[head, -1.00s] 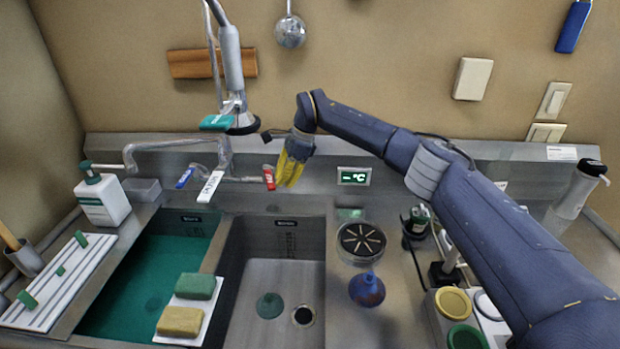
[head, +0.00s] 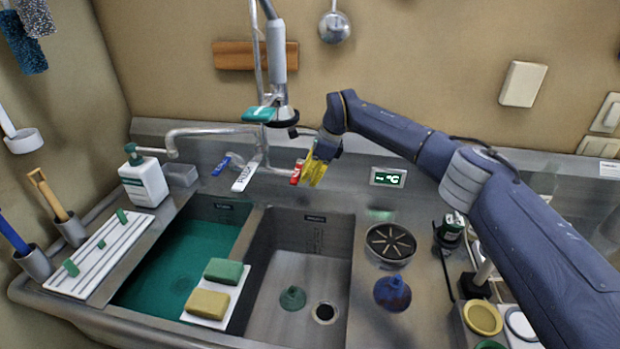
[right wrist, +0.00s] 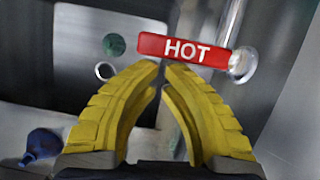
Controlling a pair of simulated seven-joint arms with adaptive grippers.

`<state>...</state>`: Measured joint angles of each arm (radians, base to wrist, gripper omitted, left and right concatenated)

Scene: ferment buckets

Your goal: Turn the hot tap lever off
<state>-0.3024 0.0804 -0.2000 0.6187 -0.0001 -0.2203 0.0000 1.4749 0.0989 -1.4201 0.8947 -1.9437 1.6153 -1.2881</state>
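The hot tap lever (head: 297,172) is a red handle at the right end of the tap pipe, pointing toward the basins. In the right wrist view the lever (right wrist: 183,48) reads HOT and lies crosswise just beyond the fingertips. My right gripper (head: 313,174) has yellow fingers and is close against the lever's right side in the head view. In the right wrist view the gripper (right wrist: 162,66) has its tips nearly together, with nothing between them. I cannot tell whether they touch the lever. My left gripper is out of view.
A white lever (head: 245,174) and a blue lever (head: 221,166) sit left of the hot one. The spray hose with a teal handle (head: 259,114) hangs above. A blue bulb-shaped object (head: 392,292) and a round black drain strainer (head: 390,243) stand on the right counter.

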